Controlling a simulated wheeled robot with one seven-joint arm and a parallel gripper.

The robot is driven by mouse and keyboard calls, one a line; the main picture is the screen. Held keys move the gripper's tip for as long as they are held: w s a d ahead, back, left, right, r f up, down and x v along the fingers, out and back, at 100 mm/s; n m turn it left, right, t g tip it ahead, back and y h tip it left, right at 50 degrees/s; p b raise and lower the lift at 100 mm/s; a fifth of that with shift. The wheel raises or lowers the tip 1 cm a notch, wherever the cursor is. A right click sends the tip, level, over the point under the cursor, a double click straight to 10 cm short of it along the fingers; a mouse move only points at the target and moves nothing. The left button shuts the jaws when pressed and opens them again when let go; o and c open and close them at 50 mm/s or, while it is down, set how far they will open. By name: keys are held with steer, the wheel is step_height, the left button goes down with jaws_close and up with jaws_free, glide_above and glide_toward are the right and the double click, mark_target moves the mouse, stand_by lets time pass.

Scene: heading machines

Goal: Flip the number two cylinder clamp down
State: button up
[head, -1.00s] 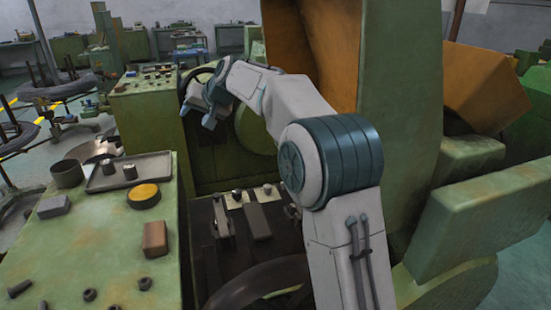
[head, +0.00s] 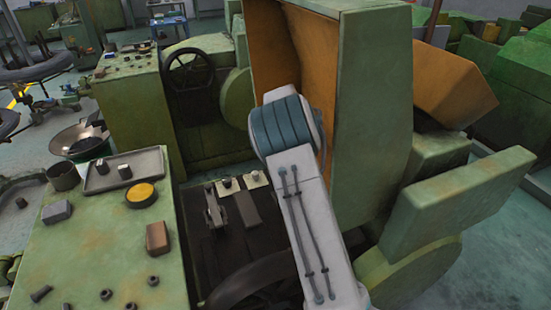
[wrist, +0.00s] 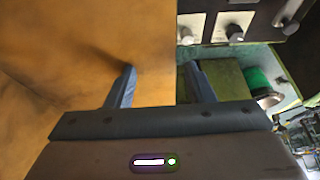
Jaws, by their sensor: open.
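In the head view a metal lever-like clamp (head: 213,210) stands on the dark machine bed, with a flat grey bar (head: 246,208) to its right. Small knobs on pale plates (head: 227,183) sit in a row behind them. I see no number, so I cannot tell which part is the number two cylinder clamp. My gripper (wrist: 160,85) is open and empty in the wrist view, its fingers wide apart in front of an orange panel (wrist: 60,60). In the head view it is hidden behind my arm. Knobs (wrist: 235,33) show beyond the right finger.
The tall green guard with its orange inside (head: 318,70) stands close beside my arm. A green bench (head: 100,235) at left bears a tray (head: 148,165), a yellow-topped tin (head: 140,194) and loose parts. A dark wheel (head: 250,280) lies in front. A green cylinder (wrist: 258,78) shows at the wrist view's right.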

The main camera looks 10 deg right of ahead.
steer(key=p+x, duration=0.2)
steer(key=x, duration=0.7)
steer(key=shift+f, duration=0.2)
